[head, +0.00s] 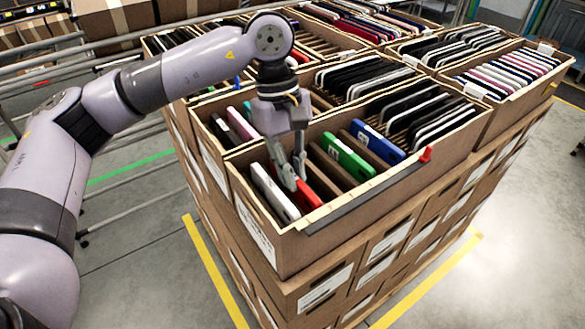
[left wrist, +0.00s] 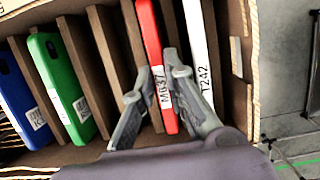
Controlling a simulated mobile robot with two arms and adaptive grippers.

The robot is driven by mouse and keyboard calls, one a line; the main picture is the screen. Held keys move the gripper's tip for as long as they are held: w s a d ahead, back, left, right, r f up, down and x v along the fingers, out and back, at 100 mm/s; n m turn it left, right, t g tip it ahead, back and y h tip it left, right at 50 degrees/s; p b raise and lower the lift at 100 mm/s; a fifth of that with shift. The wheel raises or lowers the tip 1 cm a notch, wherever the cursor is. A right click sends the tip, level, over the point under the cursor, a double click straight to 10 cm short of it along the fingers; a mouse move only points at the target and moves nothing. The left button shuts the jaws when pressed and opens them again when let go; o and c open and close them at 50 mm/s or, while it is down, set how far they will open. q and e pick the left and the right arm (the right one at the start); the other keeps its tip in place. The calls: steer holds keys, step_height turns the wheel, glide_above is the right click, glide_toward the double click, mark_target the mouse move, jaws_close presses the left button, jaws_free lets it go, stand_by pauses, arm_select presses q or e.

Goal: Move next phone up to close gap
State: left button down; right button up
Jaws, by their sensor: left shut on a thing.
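My left gripper (head: 289,172) reaches down into the front carton (head: 265,243). It is shut on the red phone (head: 307,194), which stands in a slot and bears a white label. In the left wrist view the fingers (left wrist: 150,98) lie on both sides of the red phone (left wrist: 150,35). A white phone (head: 275,193) stands at the carton's near left end; it also shows in the left wrist view (left wrist: 203,45). A green phone (head: 347,157) and a blue phone (head: 378,140) stand farther right, with empty slots between red and green. My right gripper is not in view.
Cardboard dividers (left wrist: 80,62) separate the slots. Neighbouring cartons hold many black, white and pink phones. The cartons are stacked high, with open floor (head: 520,230) around them.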

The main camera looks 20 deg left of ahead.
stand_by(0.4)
arm_select(q)
steer(key=c, duration=1.5)
jaws_free()
steer(key=shift+c, duration=0.2)
steer(key=v, duration=1.2)
steer(key=shift+d, duration=0.1)
